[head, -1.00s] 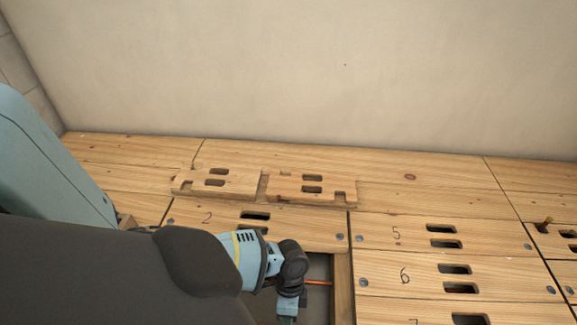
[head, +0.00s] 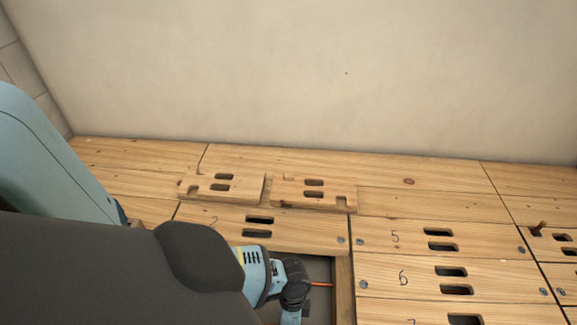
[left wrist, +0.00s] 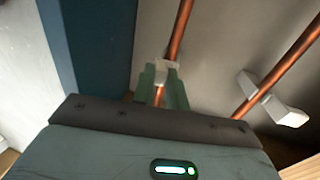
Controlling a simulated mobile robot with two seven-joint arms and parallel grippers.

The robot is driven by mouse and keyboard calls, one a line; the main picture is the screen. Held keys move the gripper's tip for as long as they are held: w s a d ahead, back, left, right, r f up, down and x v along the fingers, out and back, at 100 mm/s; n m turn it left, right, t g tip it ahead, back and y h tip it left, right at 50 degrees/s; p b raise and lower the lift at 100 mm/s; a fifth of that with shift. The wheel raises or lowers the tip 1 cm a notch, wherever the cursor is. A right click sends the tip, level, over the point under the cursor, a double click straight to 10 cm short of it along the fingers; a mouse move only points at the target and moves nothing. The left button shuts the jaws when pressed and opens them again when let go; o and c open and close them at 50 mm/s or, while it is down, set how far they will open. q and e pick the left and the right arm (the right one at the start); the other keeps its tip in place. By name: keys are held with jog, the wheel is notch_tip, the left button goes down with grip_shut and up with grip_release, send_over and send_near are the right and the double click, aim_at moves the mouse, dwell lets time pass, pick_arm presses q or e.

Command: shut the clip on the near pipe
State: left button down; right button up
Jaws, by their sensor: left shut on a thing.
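In the left wrist view a copper pipe (left wrist: 181,30) runs down to a small white clip (left wrist: 162,68). My left gripper (left wrist: 162,84) has its green fingers shut on this clip, one on either side of the pipe. The fingers hide part of the clip, so I cannot tell whether its latch is closed. A second copper pipe (left wrist: 290,62) runs to the right through another white clip (left wrist: 270,98), apart from the gripper. In the head view my left arm reaches into the floor opening, and its fingers are not visible. My right gripper is in neither view.
The floor opening (head: 319,268) is edged by wooden boards. Two loose cut boards (head: 245,190) (head: 290,193) lie on the floor behind it. Numbered slotted boards (head: 385,275) lie to the right. A plain wall (head: 330,80) stands behind.

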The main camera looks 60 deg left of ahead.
pick_arm(q)
jog(key=shift+s+d+r+t+y+p, duration=0.1)
jog(key=shift+s+d+t+y+p, duration=0.15)
jog(key=shift+t+y+p, duration=0.4)
jog(key=shift+s+d+f+t+y+p, duration=0.15)
jog(key=shift+f+t+y+p, duration=0.25)
jog(key=shift+p, duration=0.4)
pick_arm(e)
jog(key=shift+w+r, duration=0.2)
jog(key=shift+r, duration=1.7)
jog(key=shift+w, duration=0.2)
pick_arm(q)
jog(key=c, duration=1.4)
grip_release()
jog(key=shift+r, duration=0.1)
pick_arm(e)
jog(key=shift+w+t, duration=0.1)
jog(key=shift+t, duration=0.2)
